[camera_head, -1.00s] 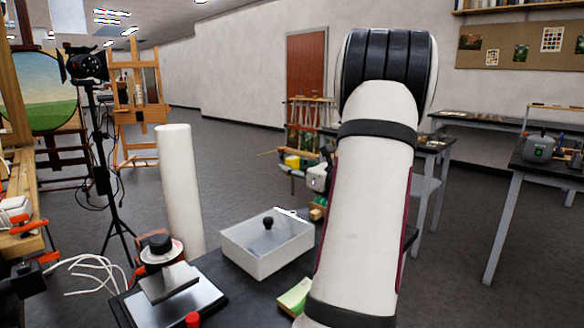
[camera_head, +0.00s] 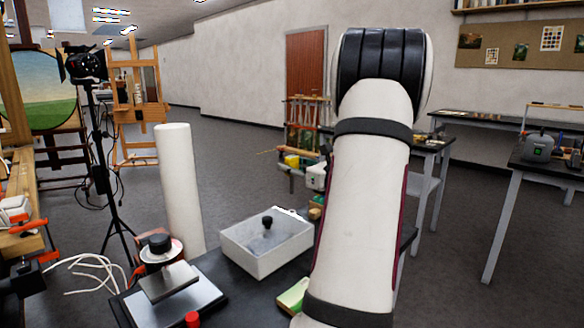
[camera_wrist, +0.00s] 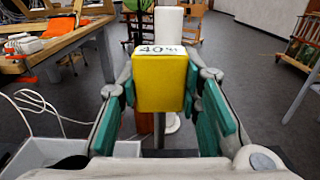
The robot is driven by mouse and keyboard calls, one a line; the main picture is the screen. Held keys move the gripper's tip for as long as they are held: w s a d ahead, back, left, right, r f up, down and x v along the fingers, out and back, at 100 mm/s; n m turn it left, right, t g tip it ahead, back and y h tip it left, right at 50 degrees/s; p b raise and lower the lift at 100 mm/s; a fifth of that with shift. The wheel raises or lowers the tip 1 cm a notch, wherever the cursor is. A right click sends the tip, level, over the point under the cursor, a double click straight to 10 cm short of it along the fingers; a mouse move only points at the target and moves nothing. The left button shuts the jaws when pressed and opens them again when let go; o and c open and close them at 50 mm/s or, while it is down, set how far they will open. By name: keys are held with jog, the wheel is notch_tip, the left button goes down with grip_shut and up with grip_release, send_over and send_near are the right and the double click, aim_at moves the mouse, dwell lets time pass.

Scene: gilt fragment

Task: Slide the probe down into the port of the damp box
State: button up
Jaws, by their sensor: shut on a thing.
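My gripper (camera_wrist: 160,98) is shut on a yellow block-shaped thing (camera_wrist: 160,80) marked "40%", which I take to be the probe. The teal pads sit on its left and right sides. Its lower end is hidden. The damp box appears to be the white open-looking box (camera_head: 262,262) on the dark table in the head view, with a black knob (camera_head: 267,221) at its top. I cannot make out the port.
A metal plate stand (camera_head: 175,297) with a black-topped piece (camera_head: 160,244) and a red cap (camera_head: 193,319) are left of the box. A green-and-cream block (camera_head: 292,296) lies near the box's right front. A tall white cylinder (camera_head: 180,190) rises behind. White cables (camera_head: 90,270) hang at left.

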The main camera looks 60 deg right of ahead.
jog(key=shift+f+b, duration=3.4)
jog(key=shift+f, duration=1.7)
jog(key=o, duration=1.2)
jog(key=v, duration=1.2)
jog(key=shift+r, duration=0.1)
